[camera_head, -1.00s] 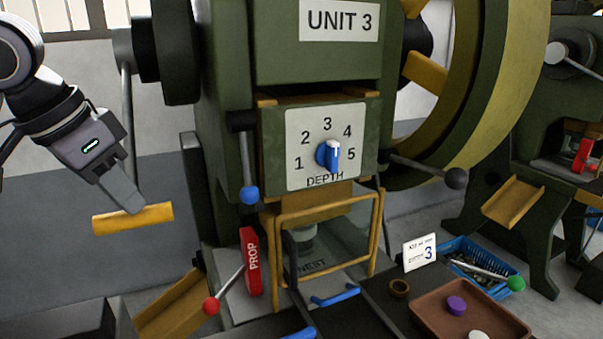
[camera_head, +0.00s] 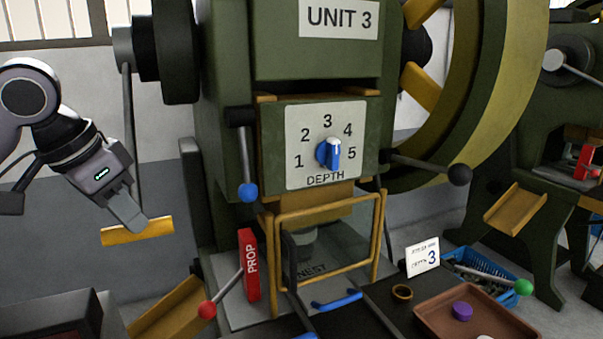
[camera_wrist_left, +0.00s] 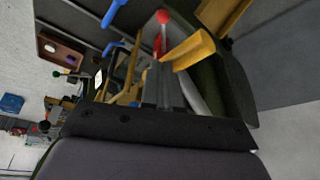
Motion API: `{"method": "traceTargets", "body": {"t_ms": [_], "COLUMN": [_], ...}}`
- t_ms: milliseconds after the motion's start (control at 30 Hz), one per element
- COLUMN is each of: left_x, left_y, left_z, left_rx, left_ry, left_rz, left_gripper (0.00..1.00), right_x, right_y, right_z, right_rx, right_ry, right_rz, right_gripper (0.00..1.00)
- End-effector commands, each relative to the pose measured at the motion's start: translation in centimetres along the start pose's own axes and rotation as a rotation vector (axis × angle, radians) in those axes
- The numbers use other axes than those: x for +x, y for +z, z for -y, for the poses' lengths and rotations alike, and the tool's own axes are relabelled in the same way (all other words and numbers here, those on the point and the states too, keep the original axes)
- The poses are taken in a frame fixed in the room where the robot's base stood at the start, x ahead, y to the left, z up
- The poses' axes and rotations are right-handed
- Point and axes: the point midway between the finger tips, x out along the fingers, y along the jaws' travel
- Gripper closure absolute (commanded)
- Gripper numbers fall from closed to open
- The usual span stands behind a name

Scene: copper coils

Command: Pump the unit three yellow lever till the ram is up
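The yellow lever (camera_head: 157,227) is a yellow bar handle at the left of the unit three press (camera_head: 300,60), with a grey rod behind it. My left gripper (camera_head: 138,224) comes down from the upper left, and its near finger overlaps the middle of the handle. It looks shut on the handle; the far finger is hidden. In the left wrist view the yellow lever (camera_wrist_left: 190,50) lies across the tips of my left gripper (camera_wrist_left: 160,70). The ram (camera_head: 303,240) is partly hidden behind the yellow guard frame (camera_head: 325,206). My right gripper is not in view.
The red PROP block (camera_head: 250,264) and a red-knobbed lever (camera_head: 207,310) stand right of the handle. A yellow chute (camera_head: 172,308) lies below it. A blue-knobbed lever (camera_head: 247,192) hangs on the press front. A brown tray (camera_head: 430,317) and blue basket (camera_head: 500,266) are at lower right.

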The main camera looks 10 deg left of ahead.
Motion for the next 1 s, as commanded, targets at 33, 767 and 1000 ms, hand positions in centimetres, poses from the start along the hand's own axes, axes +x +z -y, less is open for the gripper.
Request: {"method": "traceTargets", "body": {"t_ms": [33,767,1000], "left_x": [0.7,1.9,0.2], "left_y": [0.3,-0.1,-0.4], "left_z": [0.1,1.4,0.5], "left_rx": [-0.001,-0.001,-0.003], "left_ry": [0.003,-0.001,-0.002], "left_rz": [0.013,0.006,0.0], "left_gripper": [1.0,1.0,1.0], "right_x": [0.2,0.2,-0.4], "right_y": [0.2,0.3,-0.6], "right_z": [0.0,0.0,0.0], "right_rx": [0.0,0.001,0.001], "right_ry": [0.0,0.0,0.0], "right_rz": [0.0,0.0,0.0], "right_gripper": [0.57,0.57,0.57]}}
